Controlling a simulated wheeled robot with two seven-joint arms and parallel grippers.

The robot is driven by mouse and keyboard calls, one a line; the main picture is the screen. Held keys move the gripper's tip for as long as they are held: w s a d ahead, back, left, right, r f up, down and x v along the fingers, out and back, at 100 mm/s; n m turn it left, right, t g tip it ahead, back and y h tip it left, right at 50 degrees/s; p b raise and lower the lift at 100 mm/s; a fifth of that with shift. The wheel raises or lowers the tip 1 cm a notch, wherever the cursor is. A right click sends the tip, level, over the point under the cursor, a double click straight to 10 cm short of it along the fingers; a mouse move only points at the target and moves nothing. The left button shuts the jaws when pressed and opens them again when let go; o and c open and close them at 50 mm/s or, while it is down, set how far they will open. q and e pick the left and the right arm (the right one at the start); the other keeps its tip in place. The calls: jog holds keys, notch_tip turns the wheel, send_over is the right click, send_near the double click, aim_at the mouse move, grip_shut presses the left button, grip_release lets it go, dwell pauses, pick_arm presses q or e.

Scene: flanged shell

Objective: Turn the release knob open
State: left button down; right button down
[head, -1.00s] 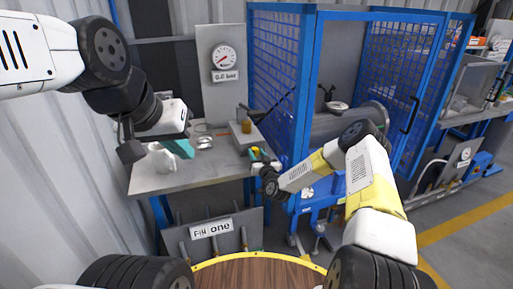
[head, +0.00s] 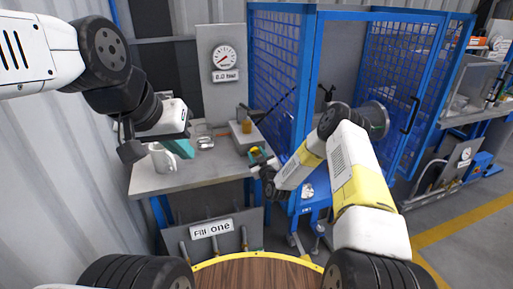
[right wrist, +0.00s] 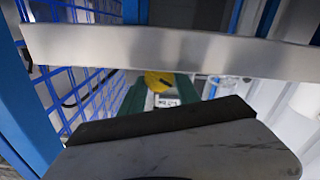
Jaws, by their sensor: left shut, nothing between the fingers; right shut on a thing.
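The yellow release knob (right wrist: 158,80) shows between the green fingers of my right gripper (right wrist: 160,92) in the right wrist view, under a metal edge. In the head view my right gripper (head: 258,156) is at the right front corner of the workbench, with a bit of yellow at its fingertips. It is shut on the knob, which it mostly hides. How far the knob is turned I cannot tell.
The workbench (head: 200,178) carries a block with a brass-coloured part (head: 247,126). A blue mesh cage (head: 275,70) stands close right of my right gripper. A "Fill one" panel (head: 212,232) is below.

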jog(key=n, duration=0.5)
jog(key=shift+n, duration=0.3)
jog(key=shift+f, duration=0.1)
dwell(0.3)
jog(key=c, duration=0.9)
grip_release()
jog(key=shift+a, duration=0.1)
jog(key=shift+f, duration=0.1)
